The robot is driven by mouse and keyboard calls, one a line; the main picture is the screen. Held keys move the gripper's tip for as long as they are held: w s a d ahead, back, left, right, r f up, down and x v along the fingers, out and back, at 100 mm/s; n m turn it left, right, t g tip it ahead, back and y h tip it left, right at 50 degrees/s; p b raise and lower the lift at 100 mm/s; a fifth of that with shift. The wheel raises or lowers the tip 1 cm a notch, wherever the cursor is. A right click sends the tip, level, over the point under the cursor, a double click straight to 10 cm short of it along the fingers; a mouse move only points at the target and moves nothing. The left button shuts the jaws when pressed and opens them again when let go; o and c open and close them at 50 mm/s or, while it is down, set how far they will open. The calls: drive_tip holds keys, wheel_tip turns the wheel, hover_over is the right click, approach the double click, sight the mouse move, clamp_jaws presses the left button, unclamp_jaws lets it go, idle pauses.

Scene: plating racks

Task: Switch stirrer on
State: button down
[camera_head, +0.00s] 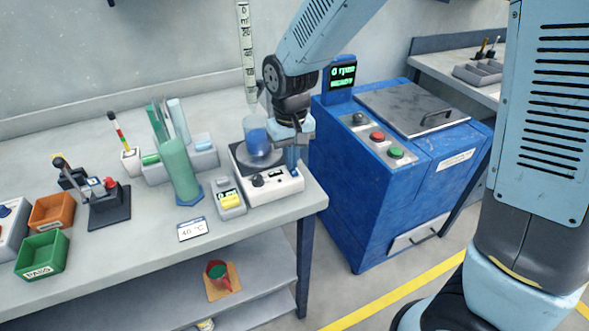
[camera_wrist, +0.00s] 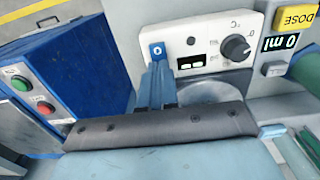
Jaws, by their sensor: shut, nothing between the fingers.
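The stirrer (camera_head: 283,190) is a white box with a dark top plate, near the right end of the bench. A beaker of blue liquid (camera_head: 256,138) stands on it. Its front panel (camera_wrist: 205,20) carries a dark knob (camera_wrist: 237,47), a dark window with two pale green marks (camera_wrist: 191,63) and a blue square with a white symbol (camera_wrist: 157,50). My gripper (camera_head: 292,168) is shut and empty, at the panel's right part in the head view. In the wrist view its blue fingertips (camera_wrist: 155,70) lie just below the blue square; I cannot tell whether they touch it.
A grey dosing unit (camera_head: 231,200) with a yellow DOSE button (camera_wrist: 297,17) and a 0 ml display stands beside the stirrer. A blue cabinet (camera_head: 350,210) with red and green buttons stands close on the right.

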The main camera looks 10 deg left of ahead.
drive_tip(key=shift+r, duration=3.45)
drive_tip(key=d+r+m+t+y, duration=0.1)
drive_tip(key=d+r+m, duration=0.1)
drive_tip(key=d+r, duration=0.45)
drive_tip(key=d+r+m+t, duration=0.1)
drive_tip(key=d+r, duration=0.2)
drive_tip(key=d, duration=0.7)
drive_tip(key=s+d+r+m+t+h, duration=0.1)
drive_tip(key=s+d+r+m+t, duration=0.2)
drive_tip(key=s+d, duration=0.8)
drive_tip(key=d+r, duration=0.1)
drive_tip(key=d, duration=0.2)
drive_tip(key=shift+d+r+t, duration=0.2)
drive_tip(key=shift+d+t, duration=0.1)
drive_tip(key=shift+a, duration=0.1)
